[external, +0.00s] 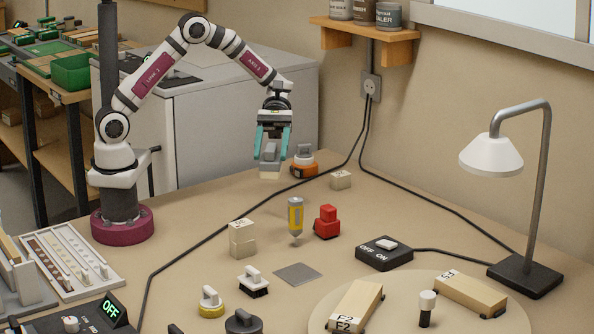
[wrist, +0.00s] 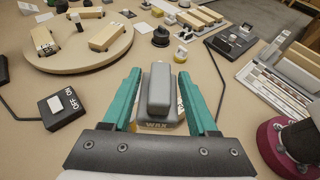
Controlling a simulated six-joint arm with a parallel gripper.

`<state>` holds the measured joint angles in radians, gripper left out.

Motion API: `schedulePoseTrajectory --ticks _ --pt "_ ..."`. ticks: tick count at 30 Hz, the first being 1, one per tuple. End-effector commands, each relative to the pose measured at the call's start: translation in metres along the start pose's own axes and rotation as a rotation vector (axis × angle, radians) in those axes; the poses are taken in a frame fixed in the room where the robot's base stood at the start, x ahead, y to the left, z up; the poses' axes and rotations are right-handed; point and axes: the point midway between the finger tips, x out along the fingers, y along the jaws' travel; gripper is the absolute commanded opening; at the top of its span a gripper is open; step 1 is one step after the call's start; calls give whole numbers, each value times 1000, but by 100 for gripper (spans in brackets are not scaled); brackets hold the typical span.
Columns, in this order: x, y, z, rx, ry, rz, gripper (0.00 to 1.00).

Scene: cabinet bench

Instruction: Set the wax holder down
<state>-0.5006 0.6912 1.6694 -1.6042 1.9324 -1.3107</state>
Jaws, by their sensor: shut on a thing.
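My gripper (external: 270,152) hangs over the back left part of the bench, fingers pointing down. Its teal fingers are shut on the wax holder, which has a grey handle and a pale block below (external: 269,174). In the wrist view the holder (wrist: 158,92) sits between the fingers (wrist: 160,84), with the word WAX on its near edge. It appears to be held above the bench; the exact gap under it cannot be told. A flat grey square (external: 298,273) lies bare on the bench, nearer the camera and to the right of my gripper.
An orange-based holder (external: 304,168) stands just right of my gripper. Pale blocks (external: 242,238), a yellow-grey tool (external: 295,218) and a red piece (external: 327,222) stand mid-bench. A switch box (external: 384,252), lamp (external: 492,155) and round board (external: 395,281) are on the right. Cables cross the bench.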

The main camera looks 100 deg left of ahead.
Motion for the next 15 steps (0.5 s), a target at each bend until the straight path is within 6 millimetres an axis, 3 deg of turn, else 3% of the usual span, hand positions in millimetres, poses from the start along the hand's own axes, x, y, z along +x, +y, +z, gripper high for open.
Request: schedulePoseTrajectory --ticks 6,10,15 --pt "56 -49 -14 232 0 -563 0" --pt "71 -76 -24 392 1 -947 0" --pt "76 -94 -33 619 3 -1494 0"
